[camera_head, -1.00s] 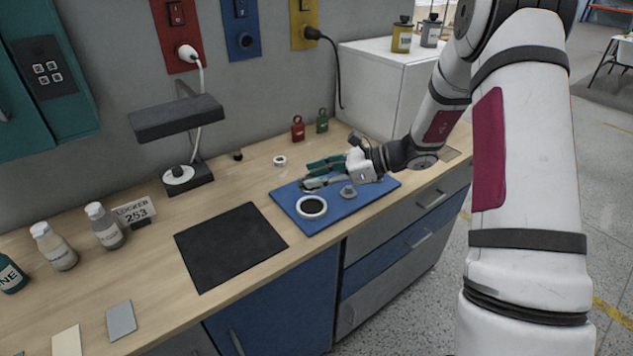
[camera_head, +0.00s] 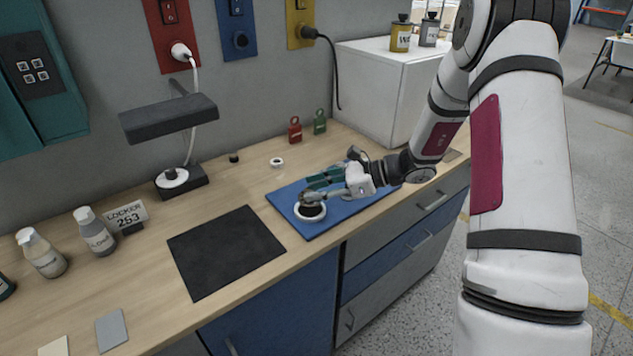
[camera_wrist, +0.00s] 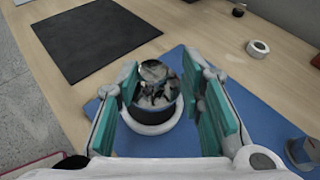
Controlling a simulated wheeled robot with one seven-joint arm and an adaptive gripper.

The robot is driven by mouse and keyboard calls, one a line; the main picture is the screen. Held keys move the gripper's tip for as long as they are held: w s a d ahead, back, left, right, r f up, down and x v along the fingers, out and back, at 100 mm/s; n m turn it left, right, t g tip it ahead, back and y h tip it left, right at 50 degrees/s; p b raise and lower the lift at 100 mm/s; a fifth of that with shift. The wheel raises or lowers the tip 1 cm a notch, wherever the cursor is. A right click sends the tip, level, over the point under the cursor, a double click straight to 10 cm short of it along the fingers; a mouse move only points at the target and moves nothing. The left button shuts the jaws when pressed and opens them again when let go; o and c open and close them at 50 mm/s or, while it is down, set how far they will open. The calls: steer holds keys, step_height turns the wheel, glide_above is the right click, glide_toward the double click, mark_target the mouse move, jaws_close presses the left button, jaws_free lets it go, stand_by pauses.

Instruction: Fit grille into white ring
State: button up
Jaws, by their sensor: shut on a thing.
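The white ring (camera_head: 309,216) lies on a blue mat (camera_head: 345,213) on the workbench. Its near rim also shows in the wrist view (camera_wrist: 150,128). The grille (camera_wrist: 156,82) is a round, shiny, mottled metal piece between my teal fingers. My gripper (camera_head: 311,193) is shut on the grille, with a finger on each side of it in the wrist view. The grille is over the ring's opening and covers much of it. I cannot tell whether its lower edge is inside the ring or just above it.
A black mat (camera_head: 226,252) lies left of the blue mat. A small white ring-shaped piece (camera_head: 277,162) and red (camera_head: 295,130) and green (camera_head: 320,122) tags stand behind. A small grey object (camera_wrist: 302,152) shows at the wrist view's right edge. A lamp (camera_head: 170,118) overhangs the bench.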

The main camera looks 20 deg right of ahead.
steer(key=shift+f+b, duration=0.3)
steer(key=shift+f, duration=0.6)
steer(key=shift+f+b, duration=0.4)
steer(key=shift+f, duration=0.3)
stand_by(1.4)
steer(key=shift+r, duration=0.35)
steer(key=shift+f, duration=0.4)
stand_by(1.7)
steer(key=shift+r, duration=0.4)
steer(key=shift+a+f, duration=0.1)
steer(key=shift+f, duration=0.35)
stand_by(1.7)
